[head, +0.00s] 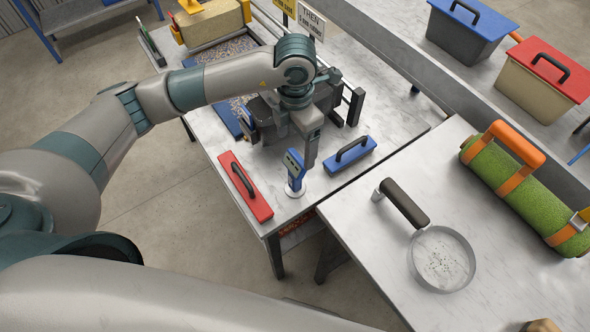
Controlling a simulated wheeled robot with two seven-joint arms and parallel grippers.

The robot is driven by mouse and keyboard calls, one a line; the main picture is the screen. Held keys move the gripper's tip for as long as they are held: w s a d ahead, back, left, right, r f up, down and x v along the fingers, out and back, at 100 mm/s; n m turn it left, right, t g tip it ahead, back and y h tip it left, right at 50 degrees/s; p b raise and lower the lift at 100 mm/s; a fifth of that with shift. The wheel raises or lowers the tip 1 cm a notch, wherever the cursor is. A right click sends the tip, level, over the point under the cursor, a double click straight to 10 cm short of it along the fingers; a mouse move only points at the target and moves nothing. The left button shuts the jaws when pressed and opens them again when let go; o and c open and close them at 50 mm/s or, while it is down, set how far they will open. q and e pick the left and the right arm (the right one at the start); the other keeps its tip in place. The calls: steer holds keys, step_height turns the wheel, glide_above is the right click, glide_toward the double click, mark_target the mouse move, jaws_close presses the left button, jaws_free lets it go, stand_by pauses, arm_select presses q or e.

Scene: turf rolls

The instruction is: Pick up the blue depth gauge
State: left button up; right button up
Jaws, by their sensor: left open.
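The blue depth gauge (293,165) stands upright on a pale round foot (296,189) near the front corner of the left table (318,180). It has a blue head with a small dark display. My left gripper (300,148) reaches down from above, right behind the gauge. It is open, with one finger just right of the gauge's head. I cannot tell whether it touches the gauge. My right gripper is not in view.
A dark device (325,100) stands behind my gripper. The right table (370,230) holds a round sieve (441,260) and a strapped turf roll (520,190).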

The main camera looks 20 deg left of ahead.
mark_target(295, 158)
arm_select(q)
steer(key=shift+f, duration=0.35)
steer(key=shift+s+f+p, duration=0.2)
steer(key=shift+f+p, duration=0.25)
steer(key=shift+p, duration=0.15)
steer(key=f, duration=0.1)
steer(key=f+p, duration=0.2)
steer(key=shift+s+d+f, duration=0.15)
steer(key=shift+s+f, duration=0.15)
steer(key=shift+f, duration=0.35)
steer(key=shift+c, duration=0.6)
steer(key=c, duration=1.6)
